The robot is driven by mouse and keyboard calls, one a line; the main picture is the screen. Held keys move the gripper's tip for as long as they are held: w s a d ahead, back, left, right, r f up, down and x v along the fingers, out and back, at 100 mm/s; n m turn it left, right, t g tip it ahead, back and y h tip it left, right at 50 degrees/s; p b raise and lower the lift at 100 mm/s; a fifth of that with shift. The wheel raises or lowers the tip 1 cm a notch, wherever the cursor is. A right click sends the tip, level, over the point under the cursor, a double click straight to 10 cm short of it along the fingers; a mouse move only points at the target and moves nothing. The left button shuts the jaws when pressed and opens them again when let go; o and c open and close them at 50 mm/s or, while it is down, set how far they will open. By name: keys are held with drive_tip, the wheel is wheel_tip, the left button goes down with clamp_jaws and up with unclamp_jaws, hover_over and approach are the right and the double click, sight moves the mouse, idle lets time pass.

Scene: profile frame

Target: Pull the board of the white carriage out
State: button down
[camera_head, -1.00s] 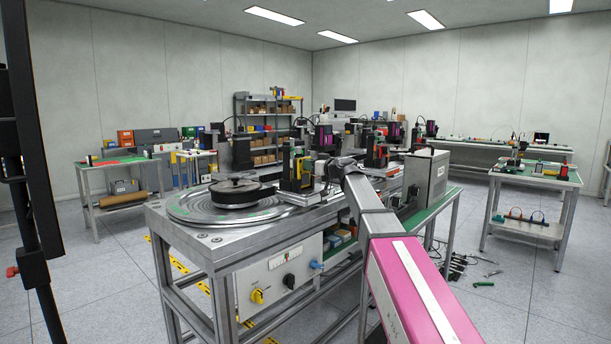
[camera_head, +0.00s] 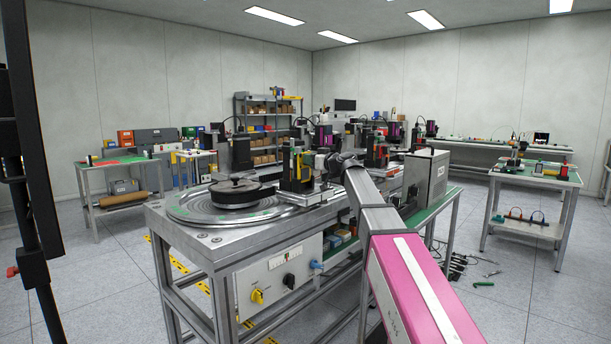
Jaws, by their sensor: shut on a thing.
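My arm reaches over the metal conveyor bench, and my gripper (camera_head: 319,164) is at its far end, small and partly hidden by my wrist. It is shut at the right side of a dark upright carriage with yellow parts (camera_head: 296,168), which stands on a pale base (camera_head: 303,195). The board itself is too small and covered to make out clearly between the fingers. I cannot tell how far it sits in the carriage.
A round turntable (camera_head: 190,207) with a black disc (camera_head: 240,193) lies left of the carriage. A grey box (camera_head: 427,178) stands to the right of my arm. More dark stations stand behind along the line. Cables and tools (camera_head: 458,265) lie on the floor at right.

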drive_tip(key=shift+r, duration=2)
drive_tip(key=shift+r, duration=0.1)
